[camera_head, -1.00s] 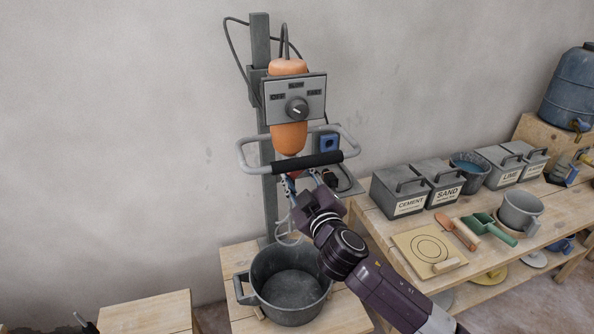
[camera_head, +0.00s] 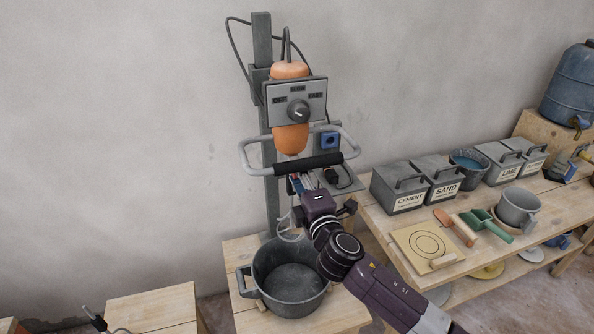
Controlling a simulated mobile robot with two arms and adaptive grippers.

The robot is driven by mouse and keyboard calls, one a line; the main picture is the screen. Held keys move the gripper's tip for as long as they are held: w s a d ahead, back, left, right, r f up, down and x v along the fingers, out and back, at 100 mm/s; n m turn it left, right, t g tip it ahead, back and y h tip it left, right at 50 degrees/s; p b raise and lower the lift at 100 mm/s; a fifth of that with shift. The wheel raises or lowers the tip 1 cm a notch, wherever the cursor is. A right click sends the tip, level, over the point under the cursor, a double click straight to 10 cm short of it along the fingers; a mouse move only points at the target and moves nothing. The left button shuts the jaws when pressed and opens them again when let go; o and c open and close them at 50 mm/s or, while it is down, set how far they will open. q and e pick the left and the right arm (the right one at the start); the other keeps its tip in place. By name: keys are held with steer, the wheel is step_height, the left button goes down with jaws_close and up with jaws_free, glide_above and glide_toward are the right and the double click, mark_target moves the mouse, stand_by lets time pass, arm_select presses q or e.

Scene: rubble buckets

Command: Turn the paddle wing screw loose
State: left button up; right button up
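The mixer (camera_head: 291,138) has an orange body, a grey control box with a knob (camera_head: 299,109), and a handlebar with a black grip (camera_head: 308,162). It hangs on a grey upright post. My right gripper (camera_head: 296,185) is just below the black grip, at the mixer's lower end. The paddle wing screw cannot be made out; the gripper and wrist cover that spot. A small red and blue part shows at the fingers, but whether they close on it is unclear. The white paddle (camera_head: 287,229) hangs below, above the bucket. My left gripper (camera_head: 93,317) shows small at the lower left edge.
A grey bucket (camera_head: 290,279) stands on a wooden stand under the mixer. A wooden table top (camera_head: 150,305) is at lower left.

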steer(key=shift+f+n, duration=0.1)
steer(key=shift+n, duration=0.7)
steer(key=o, duration=1.2)
steer(key=shift+s, duration=0.1)
steer(key=v, duration=1.2)
